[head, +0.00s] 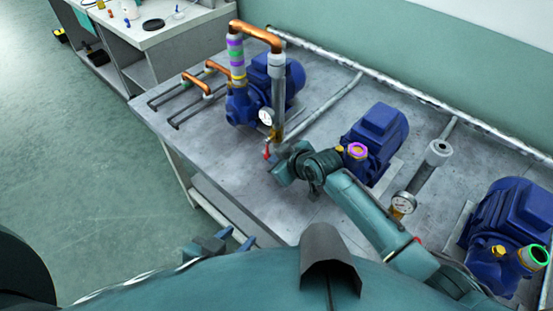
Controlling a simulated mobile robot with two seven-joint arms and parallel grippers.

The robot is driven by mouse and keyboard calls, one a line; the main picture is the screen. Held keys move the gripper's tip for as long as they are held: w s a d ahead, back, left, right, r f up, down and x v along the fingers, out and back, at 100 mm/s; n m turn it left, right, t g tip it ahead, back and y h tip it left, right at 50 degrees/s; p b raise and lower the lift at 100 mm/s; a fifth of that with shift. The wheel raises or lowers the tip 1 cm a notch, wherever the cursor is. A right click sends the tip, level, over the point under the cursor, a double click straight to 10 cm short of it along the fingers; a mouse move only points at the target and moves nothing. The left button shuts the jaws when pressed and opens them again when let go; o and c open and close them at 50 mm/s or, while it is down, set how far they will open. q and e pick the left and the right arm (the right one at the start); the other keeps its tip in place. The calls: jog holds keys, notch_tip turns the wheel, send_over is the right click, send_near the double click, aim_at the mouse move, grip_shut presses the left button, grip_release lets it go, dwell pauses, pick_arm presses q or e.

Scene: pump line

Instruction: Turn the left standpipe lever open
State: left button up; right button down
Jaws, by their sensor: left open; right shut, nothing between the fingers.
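The left standpipe (278,85) is a grey upright pipe at the left blue pump, with a copper elbow on top. Its white gauge (265,117) faces me, and a brass valve sits low on the pipe. The red lever (266,153) shows as a small piece beside the valve, pointing down in the picture. My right gripper (276,162) is shut and empty, right beside the lever; I cannot tell whether it touches. My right arm hides the pipe's foot. My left gripper (238,240) is open and empty, low in front of the table edge, away from the lever.
The grey table (210,145) carries three blue pumps, including the middle pump (375,135) and right pump (510,215). Another standpipe (424,175) with a gauge stands between them. Copper fittings (208,78) lie at the left. A side bench (165,30) stands behind left.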

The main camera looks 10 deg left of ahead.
pick_arm(q)
jog(key=shift+s+r+p, duration=0.1)
jog(key=shift+r+p, duration=0.1)
jog(key=shift+p, duration=0.25)
pick_arm(e)
notch_tip(320, 180, up, 10)
jog(key=shift+r, duration=0.1)
